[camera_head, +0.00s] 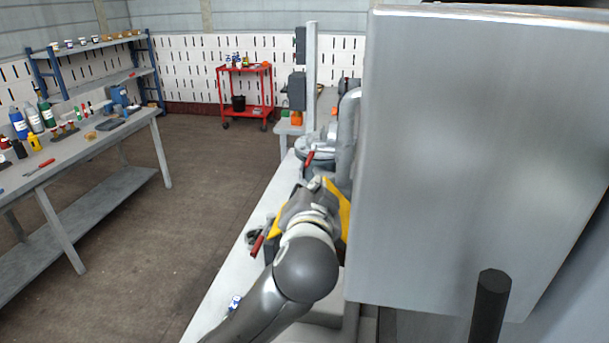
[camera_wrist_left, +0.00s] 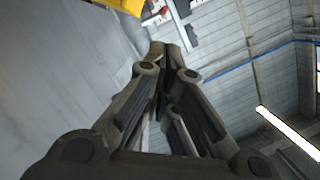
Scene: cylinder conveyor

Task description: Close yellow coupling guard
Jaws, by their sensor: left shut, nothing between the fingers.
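The yellow coupling guard (camera_head: 345,211) shows in part in the head view, behind and beside my left wrist, which hides most of it. Its yellow edge also shows at the top of the left wrist view (camera_wrist_left: 127,5). I cannot tell how far open the guard stands. My left gripper (camera_wrist_left: 170,48) is shut and empty, with its fingertips together near the guard and apart from the yellow edge in the wrist view. In the head view my left arm covers the fingers. My right gripper is not in view.
A large grey metal box (camera_head: 470,150) fills the right side, close to my left arm. Red-handled parts (camera_head: 258,243) and pipework (camera_head: 348,130) stand on the pale bench (camera_head: 222,285). A workbench (camera_head: 100,143) stands at left, a red cart (camera_head: 245,95) behind. The floor between is clear.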

